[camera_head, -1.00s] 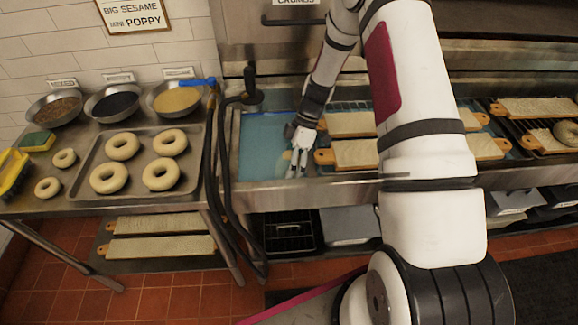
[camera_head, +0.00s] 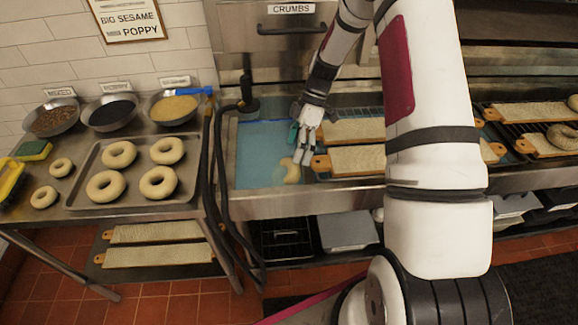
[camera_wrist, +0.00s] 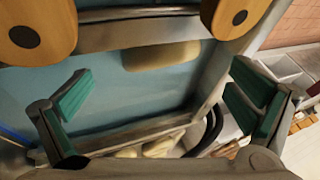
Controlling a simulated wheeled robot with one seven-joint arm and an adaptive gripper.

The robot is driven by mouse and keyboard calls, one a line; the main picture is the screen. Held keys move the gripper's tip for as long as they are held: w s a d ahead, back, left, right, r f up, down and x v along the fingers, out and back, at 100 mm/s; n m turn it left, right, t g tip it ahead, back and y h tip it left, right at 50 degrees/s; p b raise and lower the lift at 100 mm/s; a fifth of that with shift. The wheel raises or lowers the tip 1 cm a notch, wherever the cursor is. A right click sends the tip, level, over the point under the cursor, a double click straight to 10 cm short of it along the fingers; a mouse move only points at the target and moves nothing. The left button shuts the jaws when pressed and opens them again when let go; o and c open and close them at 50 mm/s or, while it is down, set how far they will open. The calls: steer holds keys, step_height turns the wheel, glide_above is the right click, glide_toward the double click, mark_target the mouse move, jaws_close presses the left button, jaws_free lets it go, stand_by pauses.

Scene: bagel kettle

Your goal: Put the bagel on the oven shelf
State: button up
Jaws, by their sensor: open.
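A pale bagel (camera_head: 291,170) lies in the blue water of the kettle (camera_head: 262,145), near its right side and partly hidden by my fingers. In the wrist view a pale, elongated shape that looks like this bagel (camera_wrist: 162,55) lies in the water, beyond the fingertips. My gripper (camera_head: 301,145) is over the kettle's right side, just above the bagel. Its teal-padded fingers stand wide apart with nothing between them in the wrist view (camera_wrist: 160,98). Wire racks (camera_head: 508,122) right of the kettle carry boards, one with a bagel (camera_head: 562,136); I cannot tell which part is the oven shelf.
Long boards (camera_head: 357,158) lie close right of the kettle, their handle ends near my gripper. A black hose (camera_head: 212,160) runs along the kettle's left side. A tray (camera_head: 128,196) of several bagels and seed bowls (camera_head: 173,108) stand on the left table.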

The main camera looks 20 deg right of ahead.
steer(key=v, duration=0.5)
steer(key=shift+w+d+r, duration=0.1)
steer(key=shift+r, duration=0.2)
steer(key=s+a+r+m+t+h, duration=0.1)
steer(key=s+a+r+m, duration=0.15)
steer(key=r, duration=0.45)
steer(key=s+a+r+m+t+h, duration=0.1)
steer(key=s+r+m+h, duration=0.1)
steer(key=s+r, duration=0.3)
steer(key=s+a+r+m+t+h, duration=0.1)
steer(key=s+a+r+m, duration=0.1)
steer(key=r, duration=0.6)
steer(key=s+a+r+m+t, duration=0.1)
steer(key=s+m, duration=0.3)
steer(key=s, duration=0.4)
steer(key=s+a+r+m+t+h, duration=0.1)
steer(key=s+a+r+m+t, duration=0.1)
steer(key=s, duration=0.7)
step_height(320, 180, up, 2)
steer(key=shift+r+m+t, duration=0.15)
steer(key=shift+m+t, duration=0.75)
steer(key=shift+m, duration=0.35)
steer(key=shift+a, duration=0.15)
steer(key=shift+c, duration=0.5)
